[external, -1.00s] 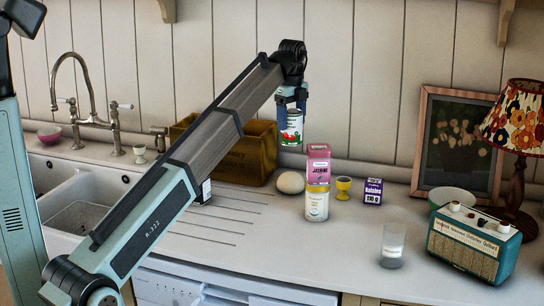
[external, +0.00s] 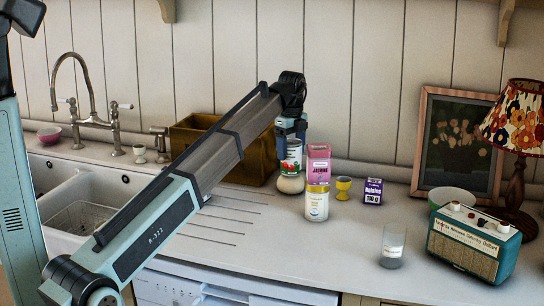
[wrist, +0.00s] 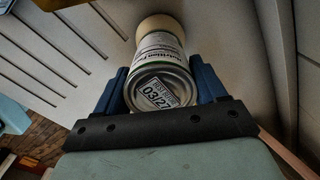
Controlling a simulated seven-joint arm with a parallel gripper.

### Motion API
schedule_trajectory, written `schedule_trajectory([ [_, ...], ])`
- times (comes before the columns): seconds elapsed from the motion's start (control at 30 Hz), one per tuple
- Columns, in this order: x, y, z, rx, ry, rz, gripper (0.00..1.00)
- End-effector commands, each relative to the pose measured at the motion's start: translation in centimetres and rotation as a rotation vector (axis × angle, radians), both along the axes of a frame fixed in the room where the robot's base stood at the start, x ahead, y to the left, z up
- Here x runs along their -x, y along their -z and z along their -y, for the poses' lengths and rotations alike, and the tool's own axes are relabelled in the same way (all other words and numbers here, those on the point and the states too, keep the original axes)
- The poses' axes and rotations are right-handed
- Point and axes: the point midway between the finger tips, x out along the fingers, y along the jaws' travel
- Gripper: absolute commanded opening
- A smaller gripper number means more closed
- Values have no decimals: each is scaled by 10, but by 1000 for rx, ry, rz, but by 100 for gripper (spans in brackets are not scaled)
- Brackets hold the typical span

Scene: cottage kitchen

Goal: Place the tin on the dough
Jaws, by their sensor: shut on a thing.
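The tin (external: 291,157), with a white, red and green label, is held upright in my gripper (external: 291,130). Its flat end with a date label faces the camera in the wrist view (wrist: 160,92), between the blue fingers of my gripper (wrist: 164,84). The dough (external: 291,185) is a pale round lump on the counter, directly below the tin. It also shows beyond the tin in the wrist view (wrist: 160,24). The tin's lower end meets the dough's top in the external view; I cannot tell whether they touch.
A wooden crate (external: 248,160) is behind left. A yellow egg cup (external: 343,186), raisins box (external: 373,191) and glass (external: 392,245) are further right. The ribbed drainer (external: 225,215) is clear.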

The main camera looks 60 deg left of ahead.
Motion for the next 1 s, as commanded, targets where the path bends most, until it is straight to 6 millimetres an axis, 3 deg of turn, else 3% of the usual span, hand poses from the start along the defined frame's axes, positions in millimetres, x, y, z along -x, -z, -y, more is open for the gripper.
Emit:
schedule_trajectory([
  [0.2, 0, 3, 0, 0, 0, 0, 26],
  [0.23, 0, 2, 0, 0, 0, -1, 74],
  [0.47, 0, 2, 0, 0, 0, 0, 96],
  [0.77, 0, 0, 0, 0, 0, 0, 96],
  [1.0, -1, -28, -1, 0, 0, 1, 96],
])
